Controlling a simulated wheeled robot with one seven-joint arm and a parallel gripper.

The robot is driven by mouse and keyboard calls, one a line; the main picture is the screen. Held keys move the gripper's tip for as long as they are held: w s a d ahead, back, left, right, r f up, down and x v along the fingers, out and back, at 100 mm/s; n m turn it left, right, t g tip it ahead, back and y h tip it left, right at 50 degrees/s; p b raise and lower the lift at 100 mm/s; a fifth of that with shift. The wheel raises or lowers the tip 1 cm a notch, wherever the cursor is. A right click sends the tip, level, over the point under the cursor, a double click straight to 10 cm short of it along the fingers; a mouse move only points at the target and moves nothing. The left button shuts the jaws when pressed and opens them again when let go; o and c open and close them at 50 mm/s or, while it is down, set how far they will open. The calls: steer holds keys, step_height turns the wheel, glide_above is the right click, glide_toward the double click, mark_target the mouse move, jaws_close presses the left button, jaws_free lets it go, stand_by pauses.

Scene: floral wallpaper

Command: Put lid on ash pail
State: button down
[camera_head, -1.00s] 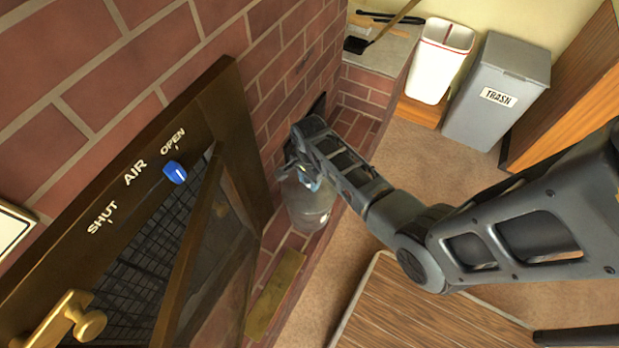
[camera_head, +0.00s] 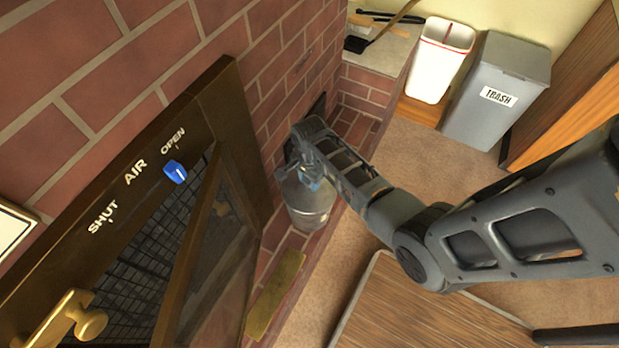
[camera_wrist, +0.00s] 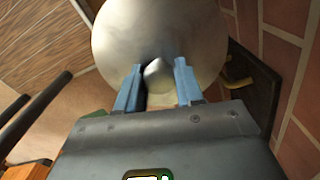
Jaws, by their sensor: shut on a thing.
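My gripper (camera_wrist: 156,76) is shut on the knob of a round, domed grey metal lid (camera_wrist: 158,28), with one blue finger on each side of the knob. In the head view my gripper (camera_head: 308,178) is at the top of the grey metal ash pail (camera_head: 310,212), which stands on the brick ledge beside the fireplace wall. The lid is at the pail's top, but my wrist and fingers partly cover it there. I cannot tell whether its rim is fully seated. The wrist view shows no pail below the lid.
The fireplace door (camera_head: 215,235) stands ajar at the left, near a blue air slider (camera_head: 174,171). A brass plate (camera_head: 274,295) lies on the ledge in front of the pail. A wooden table (camera_head: 425,310), a white bin (camera_head: 440,60) and a grey trash bin (camera_head: 497,92) are to the right.

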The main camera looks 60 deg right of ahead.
stand_by(0.4)
steer(key=c, duration=0.6)
jaws_free()
steer(key=shift+c, duration=0.2)
steer(key=shift+o, duration=0.3)
steer(key=o, duration=0.4)
steer(key=shift+r, duration=0.15)
steer(key=shift+r+p, duration=2.25)
steer(key=shift+p, duration=0.15)
steer(key=shift+r, duration=1.1)
steer(key=shift+c, duration=0.2)
